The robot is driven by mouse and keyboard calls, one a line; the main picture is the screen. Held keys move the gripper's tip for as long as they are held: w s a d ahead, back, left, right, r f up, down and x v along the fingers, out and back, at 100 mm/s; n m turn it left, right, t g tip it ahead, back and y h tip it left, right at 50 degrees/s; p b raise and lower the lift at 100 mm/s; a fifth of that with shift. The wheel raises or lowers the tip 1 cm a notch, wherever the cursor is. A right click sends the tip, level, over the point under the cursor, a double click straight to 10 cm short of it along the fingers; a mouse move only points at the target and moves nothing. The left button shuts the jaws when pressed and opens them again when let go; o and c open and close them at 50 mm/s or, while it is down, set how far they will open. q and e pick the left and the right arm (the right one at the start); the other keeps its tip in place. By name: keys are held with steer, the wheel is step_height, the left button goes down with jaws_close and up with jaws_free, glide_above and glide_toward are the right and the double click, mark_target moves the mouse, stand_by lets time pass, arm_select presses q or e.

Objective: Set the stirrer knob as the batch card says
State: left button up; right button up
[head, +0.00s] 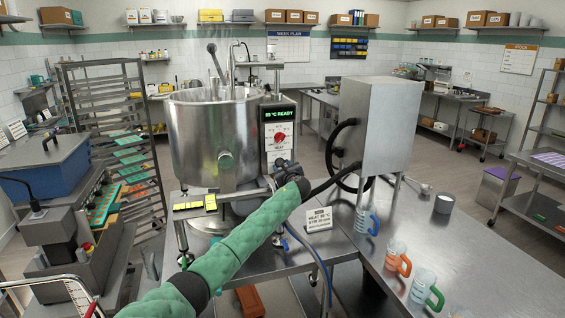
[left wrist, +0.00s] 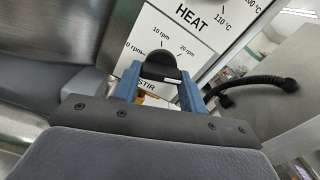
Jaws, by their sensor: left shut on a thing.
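The black stirrer knob (left wrist: 160,66) sits on the white panel of the steel kettle (head: 212,135), with STIR printed below it and 0, 10 and 20 rpm marks around it. My left gripper (left wrist: 158,88) is shut on the knob, one blue finger at each side. A white mark shows on the knob's lower right; I cannot tell exactly which setting it indicates. In the head view my left gripper (head: 284,172) covers the knob below the red heat knob (head: 280,138). The batch card (head: 319,219) stands on the steel table; its small print is hard to read. My right gripper is out of view.
A lit display (head: 278,114) above the heat knob reads READY. A steel box (head: 378,125) with black hoses (head: 343,155) stands right of the kettle. Several mugs (head: 397,257) stand on the right table. Yellow blocks (head: 195,204) lie at the kettle's left front.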

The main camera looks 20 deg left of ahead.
arm_select(q)
steer(key=m+p, duration=0.1)
steer(key=m, duration=0.1)
steer(key=m+p, duration=0.1)
steer(key=shift+s+f+m+p, duration=0.1)
steer(key=shift+f+m+p, duration=0.1)
steer(key=shift+m+p, duration=0.15)
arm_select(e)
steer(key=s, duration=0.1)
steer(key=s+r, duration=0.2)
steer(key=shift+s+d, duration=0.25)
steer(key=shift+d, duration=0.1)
arm_select(q)
steer(key=shift+f, duration=0.15)
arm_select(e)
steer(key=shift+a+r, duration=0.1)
arm_select(q)
steer(key=o, duration=1)
steer(key=shift+r, duration=0.2)
